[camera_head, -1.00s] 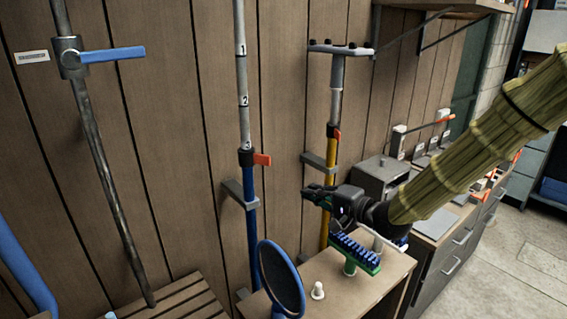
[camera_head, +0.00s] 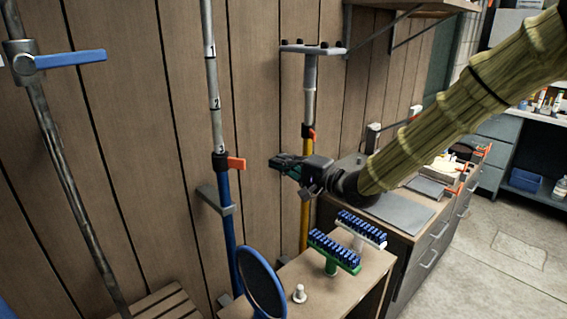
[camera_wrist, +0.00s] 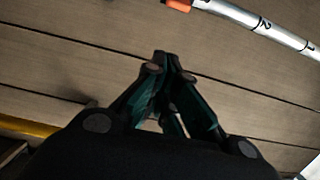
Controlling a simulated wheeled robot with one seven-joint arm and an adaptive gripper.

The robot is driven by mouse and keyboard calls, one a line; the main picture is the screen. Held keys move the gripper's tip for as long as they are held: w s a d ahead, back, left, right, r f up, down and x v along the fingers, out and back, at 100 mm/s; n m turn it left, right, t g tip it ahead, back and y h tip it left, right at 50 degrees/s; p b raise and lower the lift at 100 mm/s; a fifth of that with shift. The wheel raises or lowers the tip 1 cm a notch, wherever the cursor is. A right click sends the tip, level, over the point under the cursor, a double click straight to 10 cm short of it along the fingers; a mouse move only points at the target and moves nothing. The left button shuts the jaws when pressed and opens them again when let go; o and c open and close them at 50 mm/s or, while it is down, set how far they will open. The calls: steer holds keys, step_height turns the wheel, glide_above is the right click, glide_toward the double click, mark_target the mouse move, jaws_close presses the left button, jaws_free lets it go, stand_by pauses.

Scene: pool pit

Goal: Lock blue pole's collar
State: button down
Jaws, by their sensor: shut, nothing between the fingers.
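The blue pole (camera_head: 228,235) stands upright against the wooden wall, with a grey upper tube (camera_head: 212,75) marked 1 and 2. Its dark collar (camera_head: 220,161) carries an orange lever (camera_head: 236,163) that sticks out to the right, away from the pole. My gripper (camera_head: 274,162) is shut and empty, to the right of the lever at about its height in the head view, with a gap between. In the wrist view, the shut fingers (camera_wrist: 168,66) point toward the wall. The orange lever (camera_wrist: 178,5) is cut off at the top edge there, and the collar is out of frame.
A yellow pole (camera_head: 304,220) with its own orange lever stands just behind my gripper. A grey bracket (camera_head: 213,198) holds the blue pole. Below are a wooden stand (camera_head: 345,285) with brushes, a white knob (camera_head: 299,293) and a round blue-rimmed paddle (camera_head: 262,284).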

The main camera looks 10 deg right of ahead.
mark_target(229, 162)
steer(key=w+a+p, duration=0.1)
steer(key=a+p, duration=0.1)
steer(key=a, duration=0.5)
steer(key=shift+w+p, duration=0.15)
steer(key=shift+p, duration=0.2)
